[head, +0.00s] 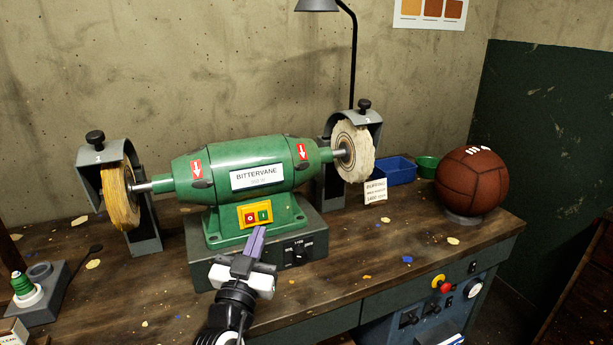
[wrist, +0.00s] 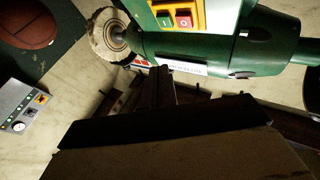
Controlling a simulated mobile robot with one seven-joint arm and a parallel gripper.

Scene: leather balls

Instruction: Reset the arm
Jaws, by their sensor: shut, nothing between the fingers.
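My gripper (head: 256,243) shows in the head view in front of the green buffing machine (head: 240,180), with its fingers together and nothing between them. Its purple fingertips overlap the front of the machine's base, just below the yellow switch plate (head: 255,215) with red and green buttons. I cannot tell whether they touch. In the wrist view the dark fingers (wrist: 160,88) point toward the machine, and the switch plate (wrist: 178,15) is at the top. My arm comes up from the bottom edge of the head view.
A brown leather ball (head: 471,182) rests on a ring at the bench's right end. A blue bin (head: 394,171), a green bowl (head: 427,166) and a small sign (head: 375,191) stand beside the white buffing wheel (head: 353,152). A yellow wheel (head: 119,199) is at left. The bench front right is mostly clear.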

